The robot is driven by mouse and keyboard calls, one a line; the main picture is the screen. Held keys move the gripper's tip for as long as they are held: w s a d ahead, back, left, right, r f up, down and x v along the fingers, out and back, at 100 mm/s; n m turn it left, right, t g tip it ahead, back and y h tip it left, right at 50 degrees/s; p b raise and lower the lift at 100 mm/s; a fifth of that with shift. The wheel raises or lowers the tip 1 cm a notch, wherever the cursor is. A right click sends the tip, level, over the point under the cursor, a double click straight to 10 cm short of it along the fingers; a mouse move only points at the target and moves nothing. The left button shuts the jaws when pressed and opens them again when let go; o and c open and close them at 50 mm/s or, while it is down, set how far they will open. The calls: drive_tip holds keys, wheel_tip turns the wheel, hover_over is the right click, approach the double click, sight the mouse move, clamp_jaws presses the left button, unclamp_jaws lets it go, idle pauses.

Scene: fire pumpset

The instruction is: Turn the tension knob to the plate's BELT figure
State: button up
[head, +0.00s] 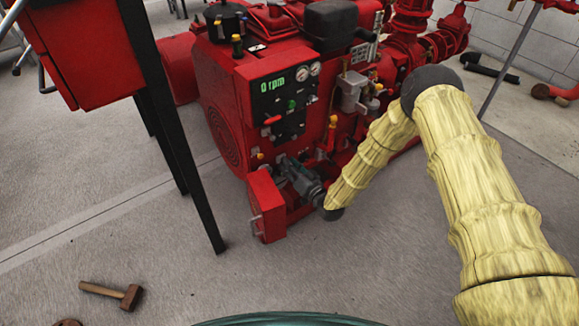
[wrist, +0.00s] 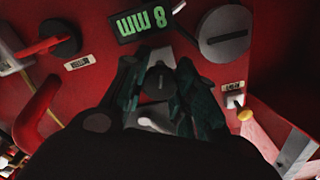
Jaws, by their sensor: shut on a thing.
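A small dark round knob (wrist: 158,84) with a slot in its face, which I take as the tension knob, sits between my fingertips in the wrist view. My gripper (wrist: 160,90) is shut on it, a finger on each side. In the head view my gripper (head: 284,168) reaches the low front of the red pumpset (head: 225,105), and the knob is hidden there. I cannot make out a BELT figure in either view.
In the wrist view, a larger grey slotted knob (wrist: 224,34), a red-handled switch (wrist: 58,38) and a yellow-tipped toggle (wrist: 243,114) surround my gripper. In the head view, a red box (head: 266,205) is close beside it, a black-legged stand (head: 170,110) is left, and a hammer (head: 115,293) lies on the floor.

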drive_tip(key=shift+f, duration=0.1)
drive_tip(key=o, duration=1.1)
drive_tip(key=shift+c, duration=0.2)
drive_tip(key=v, duration=1.2)
drive_tip(key=shift+s, duration=0.1)
